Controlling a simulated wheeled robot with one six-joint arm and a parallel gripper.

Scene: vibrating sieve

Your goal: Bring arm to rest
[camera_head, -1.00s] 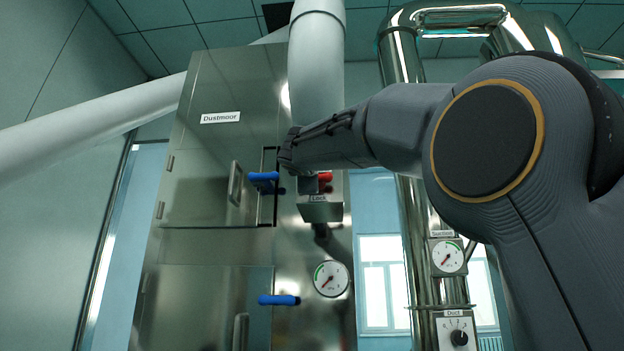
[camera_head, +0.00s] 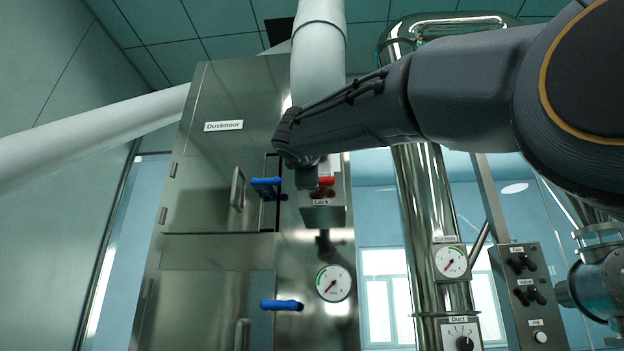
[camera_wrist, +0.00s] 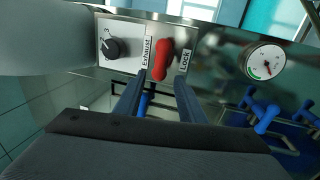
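My gripper shows in the wrist view (camera_wrist: 159,80) with its two dark fingers apart and nothing held between them. In the head view, my gripper (camera_head: 308,181) is in front of the steel Dustmoor cabinet (camera_head: 210,250), and its fingers are mostly hidden. A red handle (camera_wrist: 163,60) on the Lock panel lies just beyond the fingertips in the wrist view, apparently untouched. The red handle also shows in the head view (camera_head: 327,181), partly behind my gripper.
Blue door handles (camera_head: 266,182) (camera_head: 282,305) stick out from the cabinet. A gauge (camera_head: 333,283) sits below the lock. A steel duct pipe (camera_head: 425,210) and a switch box (camera_head: 530,295) stand right. An Exhaust knob (camera_wrist: 110,47) is left of the red handle.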

